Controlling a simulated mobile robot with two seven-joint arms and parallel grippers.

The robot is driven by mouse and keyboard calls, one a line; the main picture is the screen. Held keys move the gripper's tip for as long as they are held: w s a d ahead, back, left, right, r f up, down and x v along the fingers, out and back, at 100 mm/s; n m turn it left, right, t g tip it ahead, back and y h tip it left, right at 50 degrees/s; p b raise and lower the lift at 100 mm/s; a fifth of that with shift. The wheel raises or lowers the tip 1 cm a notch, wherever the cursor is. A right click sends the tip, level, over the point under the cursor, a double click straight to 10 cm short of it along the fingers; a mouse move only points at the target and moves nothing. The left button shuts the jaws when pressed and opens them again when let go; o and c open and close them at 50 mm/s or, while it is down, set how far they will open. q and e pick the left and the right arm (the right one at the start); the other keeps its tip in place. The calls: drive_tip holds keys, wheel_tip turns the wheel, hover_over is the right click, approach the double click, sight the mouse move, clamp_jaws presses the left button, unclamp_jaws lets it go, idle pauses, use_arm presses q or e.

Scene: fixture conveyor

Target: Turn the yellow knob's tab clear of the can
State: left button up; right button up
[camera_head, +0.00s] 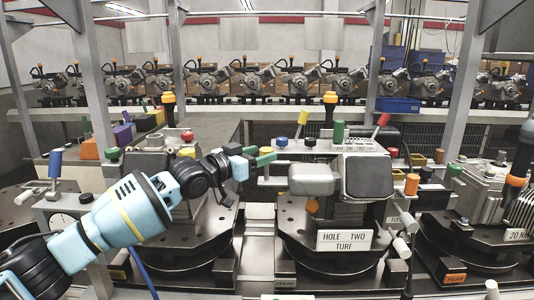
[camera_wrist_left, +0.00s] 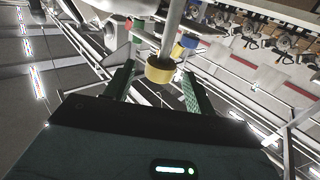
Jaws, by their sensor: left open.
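My left gripper (camera_head: 266,157) reaches in from the left with its green fingers apart, just left of a grey rounded can-like body (camera_head: 314,179) on the middle fixture. A yellow-capped lever (camera_head: 303,117) leans above and behind that body. In the left wrist view my open fingers (camera_wrist_left: 158,82) show on either side of a yellow cap (camera_wrist_left: 160,71) on a grey rod. It looks untouched; its depth relative to the fingertips is unclear. I cannot tell whether these two yellow caps are the same, and I cannot make out a tab. My right gripper is not in view.
A dark grey block (camera_head: 367,177) is right of the can-like body, with a white sign (camera_head: 344,240) below. A tall orange-topped handle (camera_head: 330,100) rises behind.

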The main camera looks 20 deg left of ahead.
sight(261, 154)
use_arm(q)
drive_tip(key=shift+x, duration=1.05)
drive_tip(key=shift+w+d, duration=0.25)
drive_tip(key=shift+w, duration=0.2)
drive_tip(key=shift+c, duration=0.4)
